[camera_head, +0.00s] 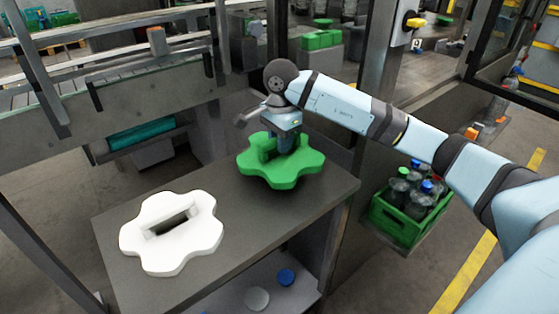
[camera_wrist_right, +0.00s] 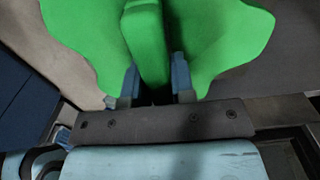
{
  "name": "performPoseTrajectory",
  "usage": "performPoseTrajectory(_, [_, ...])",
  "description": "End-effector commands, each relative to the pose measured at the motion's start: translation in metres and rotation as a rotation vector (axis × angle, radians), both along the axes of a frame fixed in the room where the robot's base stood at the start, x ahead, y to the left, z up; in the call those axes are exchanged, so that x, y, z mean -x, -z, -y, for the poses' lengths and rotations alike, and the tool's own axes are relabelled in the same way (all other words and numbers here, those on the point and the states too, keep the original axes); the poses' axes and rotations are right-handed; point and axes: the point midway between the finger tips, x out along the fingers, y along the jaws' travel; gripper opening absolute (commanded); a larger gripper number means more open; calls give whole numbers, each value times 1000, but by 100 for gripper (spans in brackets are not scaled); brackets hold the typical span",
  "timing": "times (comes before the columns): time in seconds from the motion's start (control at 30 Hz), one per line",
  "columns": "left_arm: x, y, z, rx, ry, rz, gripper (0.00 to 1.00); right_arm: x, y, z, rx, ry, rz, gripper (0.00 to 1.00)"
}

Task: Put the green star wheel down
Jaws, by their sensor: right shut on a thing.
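The green star wheel (camera_head: 285,178) is over the back right part of the grey table top (camera_head: 240,235) in the head view. My right gripper (camera_head: 277,148) comes down on it from above and is shut on its raised middle bar. In the right wrist view the bar of the green star wheel (camera_wrist_right: 147,45) stands between the two blue-grey fingers of the gripper (camera_wrist_right: 155,85). The wheel looks level and very close to the table top; I cannot tell whether it touches. My left gripper is not in view.
A white star wheel (camera_head: 170,255) with a slotted bar lies at the table's front left. Bare table lies between the wheels. A blue cap (camera_head: 286,277) and a white disc (camera_head: 256,298) lie on a lower shelf. A green bottle crate (camera_head: 395,220) stands right of the table.

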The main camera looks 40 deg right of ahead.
Motion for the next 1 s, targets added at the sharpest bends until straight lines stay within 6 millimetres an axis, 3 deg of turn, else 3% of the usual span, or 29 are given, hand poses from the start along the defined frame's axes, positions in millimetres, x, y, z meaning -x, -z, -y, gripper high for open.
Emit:
performPoseTrajectory(0.27, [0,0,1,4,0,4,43,0,20,0,-1,-1,1,0])
performPoseTrajectory(0.5, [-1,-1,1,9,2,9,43,0,53,-1,-1,0,1,0])
performPoseTrajectory(0.83, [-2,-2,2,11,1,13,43,0,56,0,0,-1,2,0])
performPoseTrajectory(0.87, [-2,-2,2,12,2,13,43,0,57,0,1,-1,1,26])
performPoseTrajectory(0.97, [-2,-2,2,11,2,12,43,0,57,0,0,-1,1,49])
performPoseTrajectory(1.0, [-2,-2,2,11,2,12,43,0,57,0,0,-1,1,49])
